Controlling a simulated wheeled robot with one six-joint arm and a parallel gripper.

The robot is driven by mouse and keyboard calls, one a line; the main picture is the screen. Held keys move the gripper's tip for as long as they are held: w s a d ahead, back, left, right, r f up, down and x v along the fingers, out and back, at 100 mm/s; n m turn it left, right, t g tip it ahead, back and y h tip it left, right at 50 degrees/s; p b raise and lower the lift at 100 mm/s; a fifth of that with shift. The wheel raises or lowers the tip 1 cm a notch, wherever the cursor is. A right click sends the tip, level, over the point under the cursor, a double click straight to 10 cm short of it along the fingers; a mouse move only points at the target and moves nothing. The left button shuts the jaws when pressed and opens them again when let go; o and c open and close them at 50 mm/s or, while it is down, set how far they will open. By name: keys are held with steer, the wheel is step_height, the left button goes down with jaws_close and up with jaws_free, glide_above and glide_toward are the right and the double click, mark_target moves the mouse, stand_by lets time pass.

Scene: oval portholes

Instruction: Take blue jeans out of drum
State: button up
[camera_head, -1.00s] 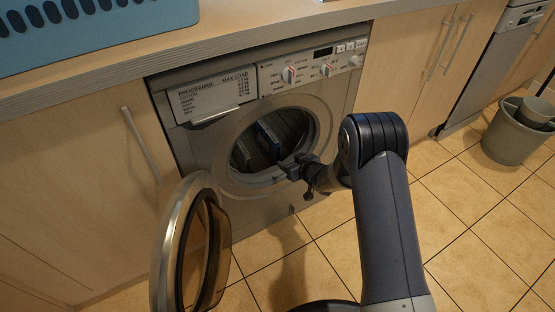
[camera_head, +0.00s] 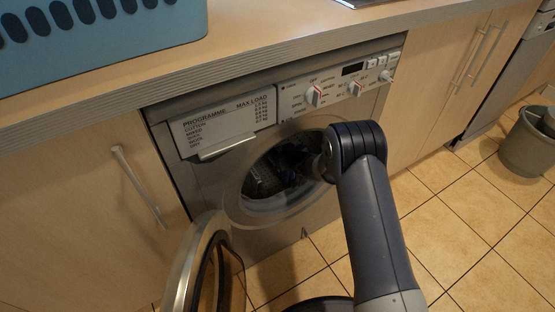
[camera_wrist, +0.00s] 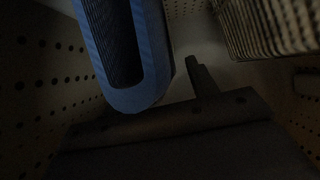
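The blue jeans (camera_wrist: 140,98) show in the wrist view as a thick folded blue shape with a dark inner gap, hanging from the top edge close to my gripper (camera_wrist: 177,78). One finger stands upright just right of the jeans, apart from the gripper's centre, so the gripper looks open. The other finger is hidden behind the jeans. I cannot tell whether the gripper touches them. The perforated drum wall (camera_wrist: 40,80) surrounds them. In the head view the drum opening (camera_head: 262,178) holds dark cloth, and my arm hides the gripper there.
A checked cloth (camera_wrist: 268,28) lies upper right in the drum. The washing machine door (camera_head: 186,270) stands open at the lower left. A blue basket (camera_head: 100,55) stands on the worktop (camera_head: 240,60). A grey bucket (camera_head: 525,148) stands on the floor at right.

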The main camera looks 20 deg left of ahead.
jaws_close()
stand_by(0.4)
steer(key=shift+r, duration=0.1)
